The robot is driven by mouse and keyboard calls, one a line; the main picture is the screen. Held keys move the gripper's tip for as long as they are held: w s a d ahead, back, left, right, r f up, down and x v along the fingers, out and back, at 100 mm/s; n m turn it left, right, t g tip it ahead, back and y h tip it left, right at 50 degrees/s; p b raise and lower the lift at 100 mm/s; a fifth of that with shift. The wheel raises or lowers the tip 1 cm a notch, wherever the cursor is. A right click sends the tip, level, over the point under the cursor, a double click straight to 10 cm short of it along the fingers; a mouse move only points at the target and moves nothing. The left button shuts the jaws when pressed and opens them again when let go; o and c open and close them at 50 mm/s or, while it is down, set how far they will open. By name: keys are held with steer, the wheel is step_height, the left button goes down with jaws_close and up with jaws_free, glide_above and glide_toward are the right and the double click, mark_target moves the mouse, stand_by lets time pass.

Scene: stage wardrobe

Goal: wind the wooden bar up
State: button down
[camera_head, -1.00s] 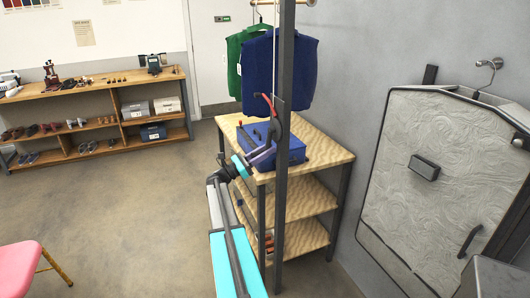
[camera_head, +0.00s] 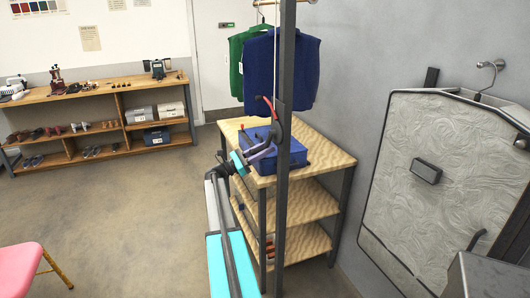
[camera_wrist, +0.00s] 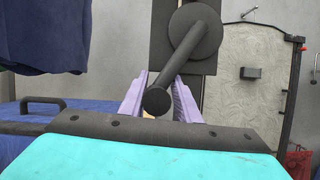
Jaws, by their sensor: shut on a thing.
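The wooden bar (camera_head: 268,3) shows at the top edge of the head view, partly cut off, with a green garment (camera_head: 240,55) and a blue vest (camera_head: 280,72) hanging below it. A dark post (camera_head: 284,200) stands in front of them and carries a dark winch (camera_head: 284,122) with a red lever (camera_head: 268,105). My gripper (camera_head: 270,149) is at the winch. In the wrist view its purple fingers (camera_wrist: 160,90) are shut around the black crank knob (camera_wrist: 157,101). The crank arm (camera_wrist: 186,55) rises rightward from the knob to the round hub (camera_wrist: 195,32).
A blue case (camera_head: 292,152) lies on the wooden shelf unit (camera_head: 325,155) behind the post. A grey panel (camera_head: 440,160) hangs on the right wall. A workbench (camera_head: 100,90) stands far left. A pink stool (camera_head: 20,268) is at lower left. Floor between is clear.

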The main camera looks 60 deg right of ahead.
steer(key=c, duration=1.6)
jaws_free()
steer(key=shift+w+d+r, duration=0.15)
steer(key=shift+w+r, duration=0.15)
steer(key=shift+w, duration=0.05)
steer(key=shift+o, duration=0.2)
steer(key=shift+s, duration=0.1)
steer(key=shift+f, duration=0.1)
steer(key=b+v, duration=0.3)
steer(key=v, duration=1.1)
steer(key=shift+s, duration=0.15)
steer(key=shift+c, duration=0.4)
